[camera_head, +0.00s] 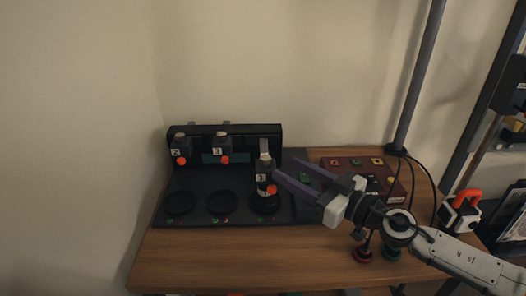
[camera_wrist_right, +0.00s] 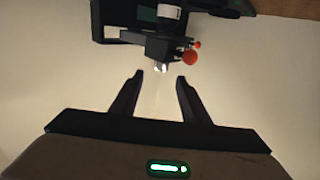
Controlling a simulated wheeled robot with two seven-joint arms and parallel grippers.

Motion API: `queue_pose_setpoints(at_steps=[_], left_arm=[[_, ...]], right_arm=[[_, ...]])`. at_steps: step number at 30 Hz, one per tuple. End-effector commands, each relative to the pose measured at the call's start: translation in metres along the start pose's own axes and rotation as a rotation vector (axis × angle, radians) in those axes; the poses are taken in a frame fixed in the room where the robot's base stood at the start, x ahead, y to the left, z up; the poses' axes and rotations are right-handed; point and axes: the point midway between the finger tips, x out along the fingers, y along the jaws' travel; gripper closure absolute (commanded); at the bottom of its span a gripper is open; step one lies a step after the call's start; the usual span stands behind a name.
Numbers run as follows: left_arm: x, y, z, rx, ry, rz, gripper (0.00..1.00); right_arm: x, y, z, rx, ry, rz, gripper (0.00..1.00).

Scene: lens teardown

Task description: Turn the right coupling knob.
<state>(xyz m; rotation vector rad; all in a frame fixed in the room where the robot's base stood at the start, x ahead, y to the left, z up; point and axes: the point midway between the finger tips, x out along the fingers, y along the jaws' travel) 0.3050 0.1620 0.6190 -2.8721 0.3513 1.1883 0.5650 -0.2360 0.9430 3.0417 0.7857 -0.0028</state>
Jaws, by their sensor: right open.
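A black station (camera_head: 225,130) stands on the wooden table, with dark blocks bearing orange knobs. The left knob (camera_head: 181,160) is by label 2 and the middle knob (camera_head: 224,160) by label 3. The rightmost orange knob (camera_head: 272,189) is on a grey unit (camera_head: 264,165) standing lower, over a round pad. My right gripper (camera_head: 285,167) is open and empty, its fingers pointing left close to that unit; I cannot tell if they touch. In the right wrist view a large orange knob (camera_wrist_right: 190,57) and a smaller one (camera_wrist_right: 197,44) lie beyond the open fingertips (camera_wrist_right: 160,75). My left gripper is not in view.
Round black pads (camera_head: 221,202) lie on the station's base. A dark red box with buttons (camera_head: 353,162) stands behind my right gripper. Red (camera_head: 362,255) and green knobs sit near the table's front. A grey pole (camera_head: 417,80) rises at the right. The front left table strip is clear.

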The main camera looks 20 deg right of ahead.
Motion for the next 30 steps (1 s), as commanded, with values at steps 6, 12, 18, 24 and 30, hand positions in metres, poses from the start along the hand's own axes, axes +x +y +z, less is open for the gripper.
queue_pose_setpoints(at_steps=[6, 12, 18, 24, 30], left_arm=[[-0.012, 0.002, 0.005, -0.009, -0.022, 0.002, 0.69], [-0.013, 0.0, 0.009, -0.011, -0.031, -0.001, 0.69], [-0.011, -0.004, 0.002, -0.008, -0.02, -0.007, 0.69], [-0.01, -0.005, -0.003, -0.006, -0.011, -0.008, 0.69], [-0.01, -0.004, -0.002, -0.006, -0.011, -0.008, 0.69]], right_arm=[[0.038, -0.001, -0.007, 0.0, 0.006, 0.0, 0.58], [0.07, -0.001, -0.003, 0.0, 0.004, 0.0, 0.58], [0.085, -0.001, -0.001, 0.001, 0.002, 0.0, 0.58], [0.087, -0.001, -0.001, 0.0, 0.002, 0.0, 0.58], [0.087, -0.001, -0.001, 0.0, 0.002, 0.0, 0.75]])
